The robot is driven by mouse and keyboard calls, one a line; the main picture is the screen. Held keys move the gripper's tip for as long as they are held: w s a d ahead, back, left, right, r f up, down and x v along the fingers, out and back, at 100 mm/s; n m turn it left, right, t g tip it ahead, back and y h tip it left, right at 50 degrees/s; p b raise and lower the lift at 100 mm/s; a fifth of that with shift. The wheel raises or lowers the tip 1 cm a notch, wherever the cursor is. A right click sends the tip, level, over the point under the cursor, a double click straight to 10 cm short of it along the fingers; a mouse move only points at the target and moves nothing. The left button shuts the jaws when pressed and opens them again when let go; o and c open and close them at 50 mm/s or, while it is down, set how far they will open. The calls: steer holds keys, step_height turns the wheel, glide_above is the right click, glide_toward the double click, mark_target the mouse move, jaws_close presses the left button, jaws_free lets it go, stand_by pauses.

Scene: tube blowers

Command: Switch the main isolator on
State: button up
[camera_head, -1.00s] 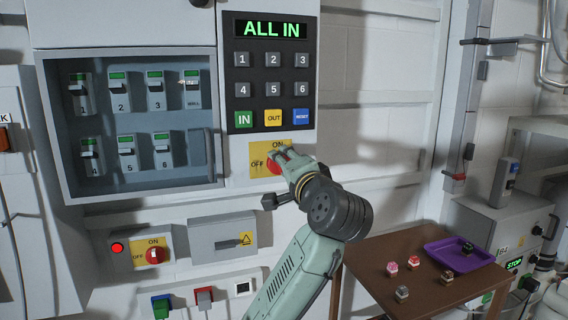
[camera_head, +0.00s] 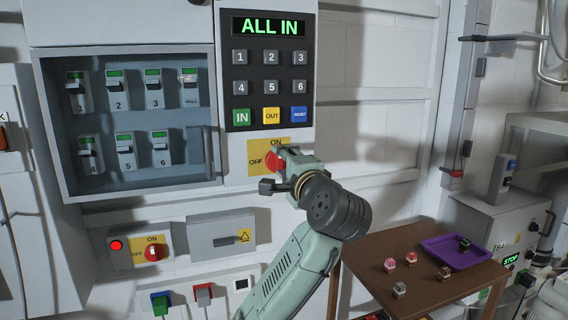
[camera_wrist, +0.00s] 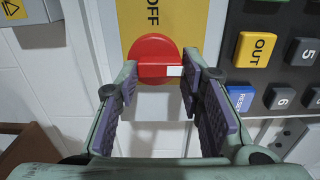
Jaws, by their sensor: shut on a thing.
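The red rotary knob (camera_head: 272,160) sits on a yellow plate (camera_head: 256,148) marked ON at the top and OFF at the left, below the keypad. My gripper (camera_head: 283,155) is at this knob and partly covers it. In the wrist view, the red knob (camera_wrist: 152,57) lies at the tips of my gripper (camera_wrist: 158,82), whose fingers are shut on it. A white mark (camera_wrist: 174,71) on the knob shows on the side toward the keypad. The ON label is not seen in the wrist view.
A lower panel has a second red knob (camera_head: 154,252) on an ON/OFF plate beside a lit red lamp (camera_head: 116,245). The keypad display (camera_head: 270,26) reads ALL IN. A brown table (camera_head: 365,265) with a purple tray (camera_head: 483,256) is at right.

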steer(key=o, duration=1.2)
steer(key=shift+c, duration=0.2)
steer(key=v, duration=1.2)
